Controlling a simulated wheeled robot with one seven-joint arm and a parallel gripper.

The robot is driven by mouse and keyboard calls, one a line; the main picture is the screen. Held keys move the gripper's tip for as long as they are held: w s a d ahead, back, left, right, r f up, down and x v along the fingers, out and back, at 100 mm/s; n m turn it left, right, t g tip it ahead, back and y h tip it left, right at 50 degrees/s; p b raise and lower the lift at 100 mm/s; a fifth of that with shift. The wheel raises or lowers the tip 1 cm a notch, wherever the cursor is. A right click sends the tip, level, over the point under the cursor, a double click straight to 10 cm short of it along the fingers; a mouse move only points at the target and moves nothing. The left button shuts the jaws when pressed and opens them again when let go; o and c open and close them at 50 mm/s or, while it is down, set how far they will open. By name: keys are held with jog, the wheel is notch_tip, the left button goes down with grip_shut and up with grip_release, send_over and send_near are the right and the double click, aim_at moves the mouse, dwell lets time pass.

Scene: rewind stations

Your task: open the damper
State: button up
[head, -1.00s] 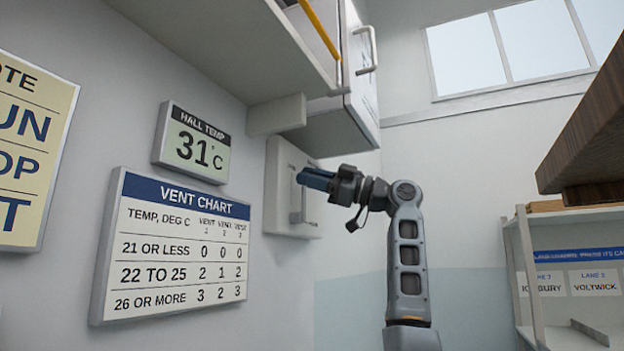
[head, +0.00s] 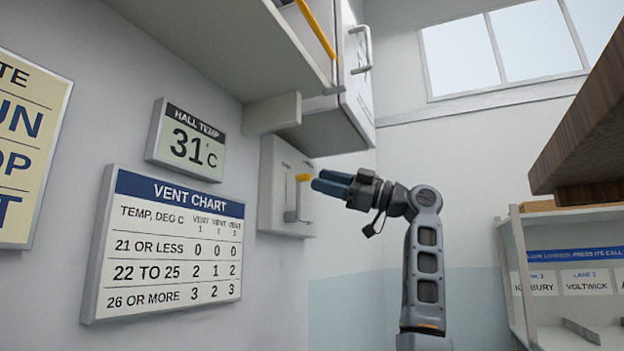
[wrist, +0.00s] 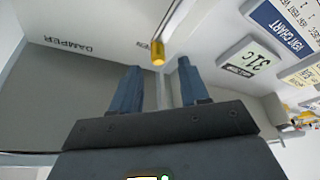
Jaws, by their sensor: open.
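The damper is a pale grey wall box (head: 272,208) right of the vent chart in the head view. A grey lever (head: 296,204) with a yellow tip (head: 303,177) stands out from its face. In the wrist view a panel lettered DAMPER (wrist: 68,43) fills the upper left, and the yellow tip (wrist: 158,52) shows just beyond the gap between my fingertips. My gripper (head: 321,183) is open and empty, with its blue fingers pointing left at the yellow tip; it also shows in the wrist view (wrist: 159,68). I cannot tell whether a finger touches the tip.
A vent chart (head: 165,245) and a 31°C hall temperature display (head: 186,136) hang left of the box. A cabinet (head: 345,105) with a handle overhangs it. A dark wooden slab (head: 585,135) and shelving (head: 515,260) stand right. Space around my arm looks clear.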

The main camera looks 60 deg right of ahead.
jog(key=shift+v, duration=1.3)
